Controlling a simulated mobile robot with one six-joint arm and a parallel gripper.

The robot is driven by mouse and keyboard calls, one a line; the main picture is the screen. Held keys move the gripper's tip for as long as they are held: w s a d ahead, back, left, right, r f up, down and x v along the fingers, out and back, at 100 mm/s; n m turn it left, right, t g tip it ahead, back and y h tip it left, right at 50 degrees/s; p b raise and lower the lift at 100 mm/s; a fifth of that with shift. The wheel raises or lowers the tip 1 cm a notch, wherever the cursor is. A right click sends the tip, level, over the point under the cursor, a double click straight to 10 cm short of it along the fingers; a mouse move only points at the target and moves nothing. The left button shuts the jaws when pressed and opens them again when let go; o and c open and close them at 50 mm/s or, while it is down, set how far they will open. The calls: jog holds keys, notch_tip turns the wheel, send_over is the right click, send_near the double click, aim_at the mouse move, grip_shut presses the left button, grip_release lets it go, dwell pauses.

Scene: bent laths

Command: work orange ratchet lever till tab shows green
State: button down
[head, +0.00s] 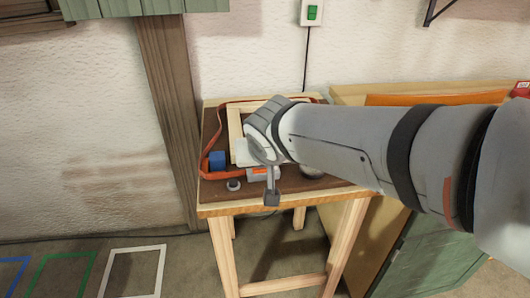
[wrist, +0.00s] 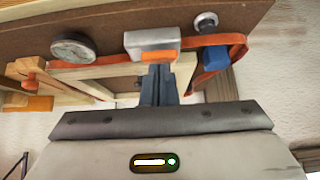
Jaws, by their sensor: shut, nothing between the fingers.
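The ratchet (wrist: 153,41) is a grey metal block with an orange lever (wrist: 158,57) on its side. It also shows in the head view, with the orange part (head: 260,171) just below my wrist. My gripper (wrist: 159,71) is shut and empty, its dark fingertips right at the orange lever. I cannot tell whether they touch it. An orange strap (wrist: 239,46) runs from the ratchet around a wooden frame (head: 235,121) and a blue corner block (head: 217,160). I cannot make out the tab or its colour.
The work lies on a brown-topped wooden table (head: 214,209). A round dial gauge (wrist: 73,49) and a small round metal piece (wrist: 206,22) lie near the ratchet. A green-fronted cabinet (head: 440,250) stands at right.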

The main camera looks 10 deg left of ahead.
jog(key=r+p, duration=0.2)
jog(key=r, duration=0.1)
jog(key=w+r+p, duration=0.1)
jog(key=r, duration=0.1)
jog(key=shift+a+r, duration=0.1)
jog(key=w+r+v, duration=0.1)
jog(key=v, duration=0.7)
jog(key=shift+s+r+p, duration=0.15)
jog(key=shift+p, duration=0.3)
jog(key=s+d+f+m+g+p, duration=0.1)
jog(key=s+d+p, duration=0.2)
jog(key=d, duration=0.3)
jog(key=s+d+f+m+g+h+p, duration=0.1)
jog(key=s+d+f+g+p, duration=0.1)
jog(key=d, duration=0.5)
jog(key=s+d+f+m+g+h+p, duration=0.1)
jog(key=s+d+f+g+p, duration=0.1)
jog(key=s+d+p, duration=0.2)
jog(key=d+p, duration=0.2)
jog(key=shift+s+d+f+p, duration=0.25)
jog(key=shift+p, duration=0.05)
